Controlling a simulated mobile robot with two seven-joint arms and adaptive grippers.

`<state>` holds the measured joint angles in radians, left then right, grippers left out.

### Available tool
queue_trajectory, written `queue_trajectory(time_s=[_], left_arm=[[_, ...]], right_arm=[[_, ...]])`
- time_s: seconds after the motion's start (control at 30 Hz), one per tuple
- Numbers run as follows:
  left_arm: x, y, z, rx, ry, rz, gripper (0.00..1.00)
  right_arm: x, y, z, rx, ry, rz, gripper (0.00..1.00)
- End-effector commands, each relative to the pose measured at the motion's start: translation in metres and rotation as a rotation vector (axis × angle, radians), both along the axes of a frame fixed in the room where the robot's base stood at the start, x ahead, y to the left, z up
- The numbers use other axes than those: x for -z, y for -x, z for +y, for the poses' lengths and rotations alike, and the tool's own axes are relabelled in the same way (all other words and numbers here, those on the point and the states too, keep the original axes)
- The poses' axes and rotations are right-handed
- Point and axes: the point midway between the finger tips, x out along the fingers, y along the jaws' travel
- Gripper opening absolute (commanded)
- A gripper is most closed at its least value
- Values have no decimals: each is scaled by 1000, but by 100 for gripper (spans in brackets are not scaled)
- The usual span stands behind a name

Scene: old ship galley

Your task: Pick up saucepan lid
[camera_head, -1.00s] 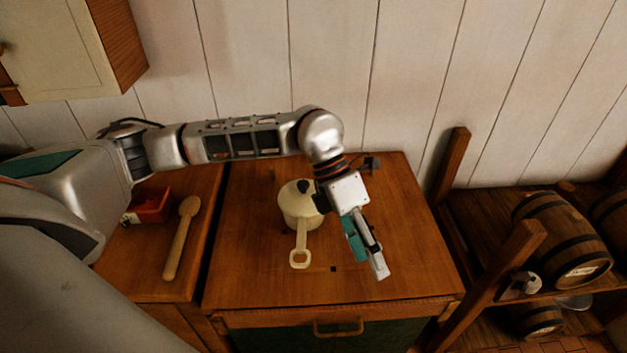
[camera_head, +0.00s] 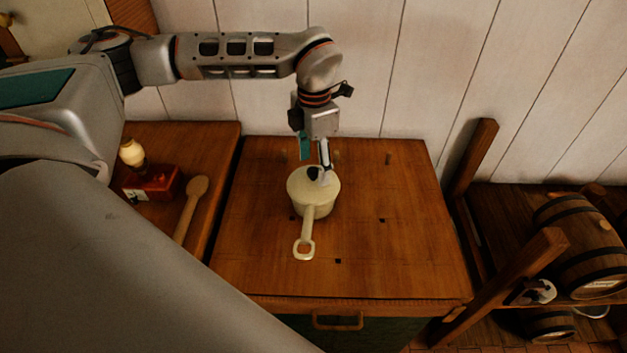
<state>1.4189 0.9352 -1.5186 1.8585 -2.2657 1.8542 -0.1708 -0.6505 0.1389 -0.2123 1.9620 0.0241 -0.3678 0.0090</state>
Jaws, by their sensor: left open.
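The cream saucepan (camera_head: 308,211) stands on the wooden counter, its handle pointing toward the front edge. The cream saucepan lid (camera_head: 300,184) sits on top of the pan, with a dark knob (camera_head: 313,173) at its middle. My left gripper (camera_head: 315,169) is open and points down over the lid, its fingertips close to the knob. One finger hides part of the lid just right of the knob; I cannot tell whether it touches. My right gripper is not in view.
A wooden spoon (camera_head: 190,205) and a red box (camera_head: 153,184) lie on the left counter (camera_head: 215,150). A wooden rack with barrels (camera_head: 577,258) stands at the right. The wooden counter (camera_head: 405,250) is clear right of the pan. A plank wall is behind.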

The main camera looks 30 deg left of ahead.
Motion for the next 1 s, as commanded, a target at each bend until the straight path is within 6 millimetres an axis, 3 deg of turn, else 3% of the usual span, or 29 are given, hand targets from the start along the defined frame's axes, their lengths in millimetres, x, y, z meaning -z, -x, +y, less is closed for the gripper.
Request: queue_trajectory(time_s=[0.2,0.47,0.7,1.0], left_arm=[[25,2,1,0,0,1,58],[27,2,1,1,0,-1,58],[28,2,1,1,1,0,0],[30,4,1,1,-1,5,0]], right_arm=[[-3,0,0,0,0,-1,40],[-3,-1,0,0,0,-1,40],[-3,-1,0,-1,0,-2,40],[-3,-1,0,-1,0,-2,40]])
